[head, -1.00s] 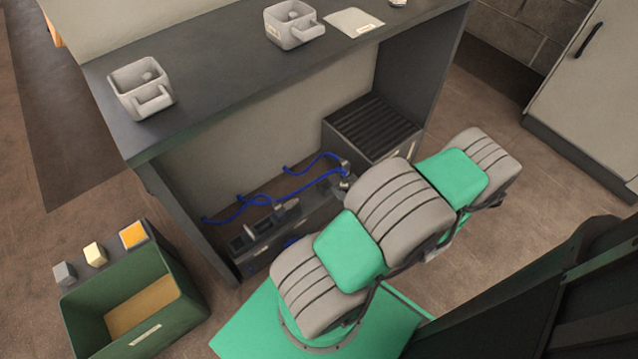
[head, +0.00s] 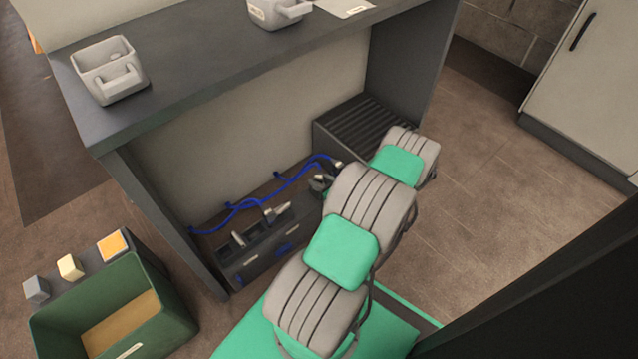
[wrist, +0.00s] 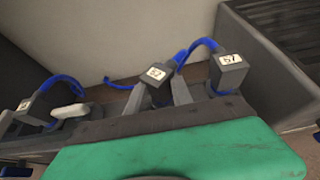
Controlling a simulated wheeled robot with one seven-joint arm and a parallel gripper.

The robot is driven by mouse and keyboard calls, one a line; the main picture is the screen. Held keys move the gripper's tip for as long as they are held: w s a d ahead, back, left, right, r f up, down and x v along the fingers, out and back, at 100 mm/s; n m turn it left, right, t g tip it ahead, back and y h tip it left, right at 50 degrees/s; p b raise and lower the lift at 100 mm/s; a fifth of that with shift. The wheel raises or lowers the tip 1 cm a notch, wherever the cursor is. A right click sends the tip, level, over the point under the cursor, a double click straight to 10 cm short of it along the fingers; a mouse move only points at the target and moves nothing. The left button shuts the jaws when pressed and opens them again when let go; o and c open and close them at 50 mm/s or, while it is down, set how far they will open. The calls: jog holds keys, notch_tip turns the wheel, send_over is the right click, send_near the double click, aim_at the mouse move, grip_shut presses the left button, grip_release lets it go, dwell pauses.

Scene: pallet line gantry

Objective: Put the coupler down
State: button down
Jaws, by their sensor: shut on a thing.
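My gripper (head: 321,184) is low under the bench, beside the slatted box, and partly hidden by my arm in the head view. In the wrist view its two grey fingers (wrist: 160,95) stand beyond my green arm cover. They are shut on the coupler (wrist: 155,73), a dark grey block with a pale label, seen between them. Another labelled dark block (wrist: 230,62) stands to the right with blue hose at it. A third labelled part (wrist: 23,105) is at the left. Whether the held coupler touches anything below is hidden.
A dark rack (head: 250,268) with slots stands under the bench (head: 215,75). Blue hoses (head: 240,206) run along the back panel. The slatted box (head: 350,125) is close on the right. A green bin (head: 165,305) stands at the left. Floor on the right is clear.

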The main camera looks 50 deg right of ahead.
jog(key=shift+r, duration=0.1)
jog(key=shift+f, duration=0.2)
jog(key=c, duration=1.1)
grip_release()
jog(key=shift+c, duration=0.2)
jog(key=shift+s+r, duration=0.25)
jog(key=shift+r, duration=0.2)
jog(key=p+v, duration=0.4)
jog(key=v, duration=0.7)
jog(key=shift+s, duration=0.25)
